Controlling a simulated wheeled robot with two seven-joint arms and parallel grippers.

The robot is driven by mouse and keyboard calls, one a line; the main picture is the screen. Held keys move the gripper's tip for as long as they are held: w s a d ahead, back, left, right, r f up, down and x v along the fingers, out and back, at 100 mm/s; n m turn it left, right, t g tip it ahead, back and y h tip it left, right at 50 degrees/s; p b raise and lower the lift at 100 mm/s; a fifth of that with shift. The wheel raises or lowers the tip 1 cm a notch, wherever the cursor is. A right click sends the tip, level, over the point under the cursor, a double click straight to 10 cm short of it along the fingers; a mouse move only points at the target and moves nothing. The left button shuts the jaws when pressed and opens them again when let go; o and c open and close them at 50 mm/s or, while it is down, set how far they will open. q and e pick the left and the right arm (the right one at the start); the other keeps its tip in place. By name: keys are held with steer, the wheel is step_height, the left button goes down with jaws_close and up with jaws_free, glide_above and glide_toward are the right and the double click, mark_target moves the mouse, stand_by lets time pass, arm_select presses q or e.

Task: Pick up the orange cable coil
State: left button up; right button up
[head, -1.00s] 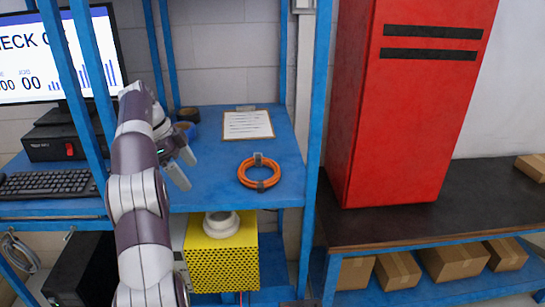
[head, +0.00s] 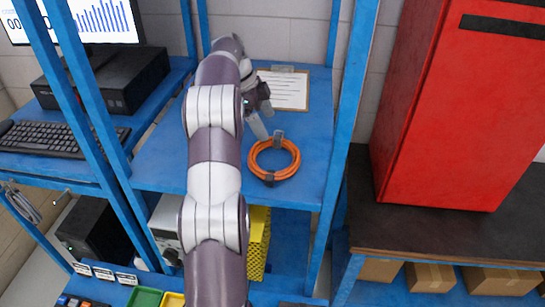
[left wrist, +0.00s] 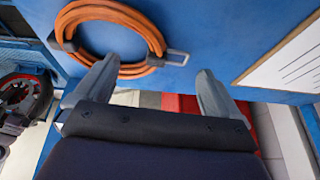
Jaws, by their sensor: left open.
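The orange cable coil (head: 261,167) lies flat on the blue shelf (head: 310,130), with dark ties around it. In the left wrist view the coil (left wrist: 150,33) is at the upper left, with a metal clip on its right side. My left gripper (head: 261,129) is open, just behind the coil in the head view. In the left wrist view one finger of the left gripper (left wrist: 155,85) overlaps the coil's lower edge; the other finger is to its right, apart from it. I cannot tell if the finger touches the coil. My right gripper is not in view.
A clipboard with paper (head: 284,88) lies behind the coil. Blue shelf posts (head: 350,120) stand on both sides. A red cabinet (head: 450,110) stands on the right bench. A keyboard (head: 50,138) and computer box are at left. The shelf right of the coil is clear.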

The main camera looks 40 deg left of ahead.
mark_target(275, 134)
arm_select(q)
steer(key=w+f+p, duration=0.1)
steer(key=w+d+f, duration=0.1)
steer(key=f, duration=0.1)
steer(key=w+d+f+p, duration=0.1)
steer(key=shift+w+f+p, duration=0.15)
steer(key=shift+f+p, duration=0.15)
steer(key=shift+w+d+f, duration=0.1)
steer(key=shift+d+f, duration=0.05)
steer(key=shift+f, duration=0.15)
steer(key=shift+s+r, duration=0.1)
steer(key=shift+s, duration=0.6)
steer(key=c, duration=0.3)
steer(key=shift+w, duration=0.1)
steer(key=c, duration=1)
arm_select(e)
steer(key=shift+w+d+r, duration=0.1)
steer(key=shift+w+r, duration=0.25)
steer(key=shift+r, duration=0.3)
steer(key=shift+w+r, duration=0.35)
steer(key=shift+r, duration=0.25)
